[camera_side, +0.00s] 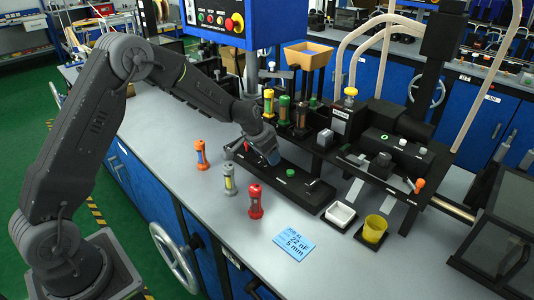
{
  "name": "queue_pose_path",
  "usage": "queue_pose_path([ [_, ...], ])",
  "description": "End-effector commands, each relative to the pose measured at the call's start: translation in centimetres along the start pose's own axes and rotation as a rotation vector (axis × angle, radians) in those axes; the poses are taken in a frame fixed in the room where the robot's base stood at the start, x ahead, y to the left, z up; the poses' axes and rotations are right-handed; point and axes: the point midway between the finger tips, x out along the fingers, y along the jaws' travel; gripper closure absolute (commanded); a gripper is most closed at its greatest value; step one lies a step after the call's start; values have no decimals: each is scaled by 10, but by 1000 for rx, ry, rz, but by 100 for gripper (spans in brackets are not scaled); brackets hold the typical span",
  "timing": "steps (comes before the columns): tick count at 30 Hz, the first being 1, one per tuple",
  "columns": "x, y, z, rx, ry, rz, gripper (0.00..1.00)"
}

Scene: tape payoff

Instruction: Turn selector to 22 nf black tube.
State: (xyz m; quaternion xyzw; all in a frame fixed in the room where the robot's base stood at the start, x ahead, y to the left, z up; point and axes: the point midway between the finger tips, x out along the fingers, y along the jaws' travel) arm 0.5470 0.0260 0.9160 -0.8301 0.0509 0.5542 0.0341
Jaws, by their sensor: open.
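My gripper (268,152) is open and hangs over the left part of a long black base plate, beside the machine. No tube shows between its fingers, though the fingertips are small and partly hidden. Behind it a row of tubes stands upright: a yellow one (268,102), a green one (284,108) and a dark one with a brownish middle (301,114). An orange tube (201,155), a grey tube (229,180) and a red tube (255,201) stand upright on the table. A blue card (295,246) reads 22 nF, 5 mm. I cannot tell which part is the selector.
A white tray (340,214) and a yellow cup (374,228) stand at the machine's front. An orange knob (419,185) sits at its right. A blue control box (230,22) hangs above the back. The table's front middle is clear around the card.

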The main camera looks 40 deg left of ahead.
Motion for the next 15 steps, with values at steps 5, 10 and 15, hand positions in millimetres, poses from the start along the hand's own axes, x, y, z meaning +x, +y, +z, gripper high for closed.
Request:
queue_pose_path([
  [5,-12,0,0,0,1,0,42],
  [10,-45,0,-1,1,4,-1,42],
  [15,-84,0,-1,0,5,-2,42],
])
